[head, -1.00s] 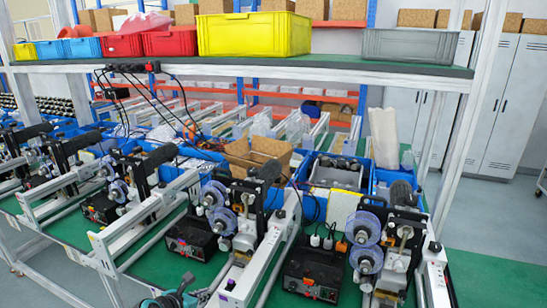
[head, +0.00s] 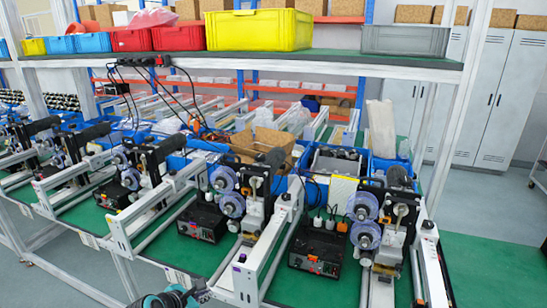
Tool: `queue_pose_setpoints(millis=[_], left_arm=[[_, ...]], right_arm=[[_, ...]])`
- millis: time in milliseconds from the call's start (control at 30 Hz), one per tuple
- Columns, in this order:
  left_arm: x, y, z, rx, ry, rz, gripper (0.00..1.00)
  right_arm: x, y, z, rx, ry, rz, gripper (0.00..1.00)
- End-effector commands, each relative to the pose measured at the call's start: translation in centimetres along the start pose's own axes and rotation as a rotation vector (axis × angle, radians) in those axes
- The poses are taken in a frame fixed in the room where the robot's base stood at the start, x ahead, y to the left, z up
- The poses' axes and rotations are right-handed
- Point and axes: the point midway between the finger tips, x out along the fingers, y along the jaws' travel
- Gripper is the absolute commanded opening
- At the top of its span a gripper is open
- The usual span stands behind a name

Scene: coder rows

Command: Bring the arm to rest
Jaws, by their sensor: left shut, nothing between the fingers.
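My left gripper (head: 198,294) shows only in part at the bottom edge of the head view, left of the middle. It is shut, with nothing between the fingers. A teal and dark part of my left arm (head: 168,300) is beside it, cut off by the picture's edge. The gripper is in front of the near row of coders, low in the picture. I cannot tell whether it touches the white rail near it. My right gripper is not in view.
A row of coders (head: 255,205) with white rails and black control boxes (head: 203,222) stands on a green bench (head: 325,285). A shelf above holds a yellow bin (head: 259,30), red bins and a grey bin (head: 405,41). Open floor (head: 490,210) lies at the right.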

Motion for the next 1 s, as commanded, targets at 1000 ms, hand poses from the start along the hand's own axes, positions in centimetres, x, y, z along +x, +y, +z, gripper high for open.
queue_pose_setpoints(millis=[1000], left_arm=[[-14.3,-10.2,-4.3,2.424,0.226,-0.344,0.0]], right_arm=[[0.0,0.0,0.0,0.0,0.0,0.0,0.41]])
